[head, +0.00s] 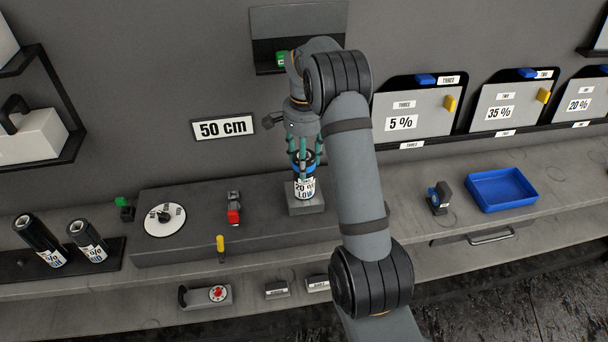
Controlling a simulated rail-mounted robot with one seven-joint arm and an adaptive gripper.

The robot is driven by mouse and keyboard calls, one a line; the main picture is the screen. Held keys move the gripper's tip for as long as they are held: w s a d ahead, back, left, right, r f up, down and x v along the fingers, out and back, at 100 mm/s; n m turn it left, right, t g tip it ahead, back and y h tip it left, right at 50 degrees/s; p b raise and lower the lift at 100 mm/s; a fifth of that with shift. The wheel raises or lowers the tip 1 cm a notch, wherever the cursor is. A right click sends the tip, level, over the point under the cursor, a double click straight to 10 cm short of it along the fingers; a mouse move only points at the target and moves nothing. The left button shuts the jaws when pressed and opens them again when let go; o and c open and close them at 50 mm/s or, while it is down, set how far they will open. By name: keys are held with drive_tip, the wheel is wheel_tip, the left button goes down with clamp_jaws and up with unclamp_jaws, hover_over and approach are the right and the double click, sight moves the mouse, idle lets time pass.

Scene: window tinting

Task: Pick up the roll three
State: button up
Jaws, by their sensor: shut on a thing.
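A black roll (305,187) with a white label and a blue band stands upright on a small grey block (306,208) at the centre of the bench. Its label seems to read "20" and "LOW"; I cannot make out a roll number. My gripper (304,162) points down from above, with its teal fingers shut on the top of this roll. Two more black rolls with white labels, a taller one (38,240) and a shorter one (88,241), stand tilted in a dark holder at the left.
A raised grey unit carries a white dial (165,219) and a red-topped part (234,214). A blue tray (502,190) and a small dark device (439,198) sit to the right. Panels marked 5 % (412,112), 35 % and 20 % line the wall.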

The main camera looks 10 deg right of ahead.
clamp_jaws()
drive_tip(key=shift+r, duration=0.1)
idle(0.5)
